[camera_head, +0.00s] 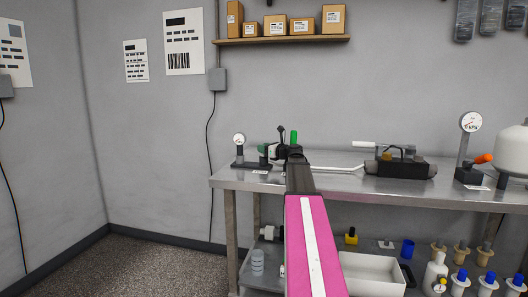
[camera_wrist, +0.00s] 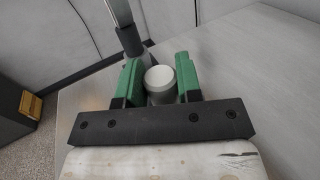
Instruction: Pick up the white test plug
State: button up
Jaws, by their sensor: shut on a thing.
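The white test plug (camera_wrist: 160,77) shows in the wrist view as a pale round-topped piece between the two green fingers of my gripper (camera_wrist: 160,84). The fingers are closed on it from both sides. Its lower part is hidden by the gripper's dark bar.
The bench (camera_head: 445,192) carries a small gauge (camera_head: 239,140) at left, a dark tool (camera_head: 400,168) and a larger gauge (camera_head: 470,122) at right. A white bin (camera_head: 372,275) and several blue-topped parts are on the lower shelf. Cardboard boxes (camera_head: 333,18) line a wall shelf.

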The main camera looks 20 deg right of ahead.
jog(key=shift+r, duration=0.7)
notch_tip(320, 180, up, 2)
jog(key=shift+r, duration=0.2)
jog(key=s+a+r, duration=0.6)
jog(key=s, duration=0.3)
jog(key=shift+s+a+r, duration=0.25)
jog(key=shift+s+r, duration=0.1)
jog(key=shift+r, duration=0.05)
